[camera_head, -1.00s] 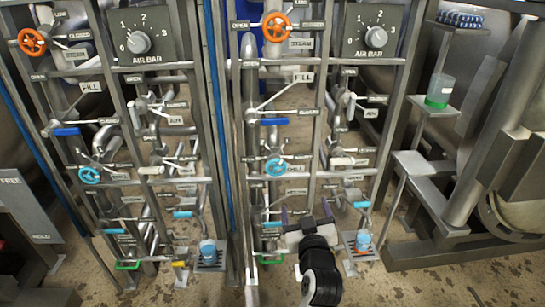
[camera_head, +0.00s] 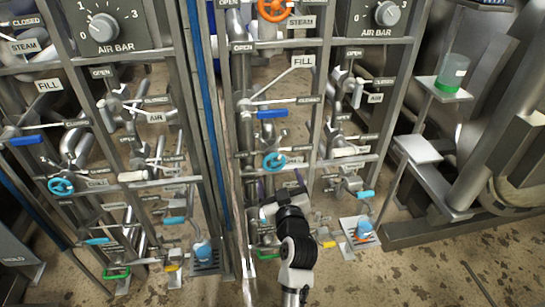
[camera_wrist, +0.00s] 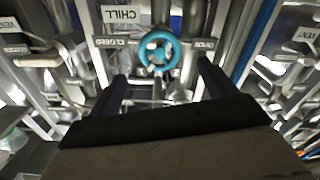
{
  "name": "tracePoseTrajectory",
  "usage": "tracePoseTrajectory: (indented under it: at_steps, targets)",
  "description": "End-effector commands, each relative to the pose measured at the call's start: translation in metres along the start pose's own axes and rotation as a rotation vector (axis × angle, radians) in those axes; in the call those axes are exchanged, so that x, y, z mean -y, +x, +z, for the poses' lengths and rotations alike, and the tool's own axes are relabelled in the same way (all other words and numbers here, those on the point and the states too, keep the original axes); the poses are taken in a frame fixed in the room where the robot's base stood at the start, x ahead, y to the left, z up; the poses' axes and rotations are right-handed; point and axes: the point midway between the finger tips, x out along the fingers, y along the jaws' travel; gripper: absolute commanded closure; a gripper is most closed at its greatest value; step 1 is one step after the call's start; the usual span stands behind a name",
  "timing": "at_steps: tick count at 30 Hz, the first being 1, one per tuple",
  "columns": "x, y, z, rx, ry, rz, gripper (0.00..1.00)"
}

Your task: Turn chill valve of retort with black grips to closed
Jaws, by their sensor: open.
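The chill valve is a light-blue handwheel on the right-hand rack (camera_head: 274,161) in the head view. In the wrist view the wheel (camera_wrist: 174,48) is near the top centre, beside a CHILL label (camera_wrist: 123,14). A CLOSED label (camera_wrist: 111,42) is to its left there and an OPEN label (camera_wrist: 203,46) to its right. My gripper (camera_head: 282,188) is just below the wheel in the head view. In the wrist view its dark fingers (camera_wrist: 161,82) are spread apart, with the wheel beyond and between them, seemingly untouched. I cannot tell the valve's exact setting or see black grips.
An orange steam wheel (camera_head: 275,8) and a blue fill lever (camera_head: 272,114) are above on the same rack. A second light-blue wheel (camera_head: 61,186) is on the left rack. Pipes and rails surround the valve. Open floor (camera_head: 410,270) lies at the lower right.

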Motion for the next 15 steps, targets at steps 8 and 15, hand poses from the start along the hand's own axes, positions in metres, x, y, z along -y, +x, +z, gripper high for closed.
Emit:
tracePoseTrajectory:
  at_steps: [8,15]
  targets:
    - [0.000,0.060,-0.002,-0.001,-0.001,-0.001,0.17]
    - [0.000,0.090,-0.002,-0.001,-0.001,-0.001,0.17]
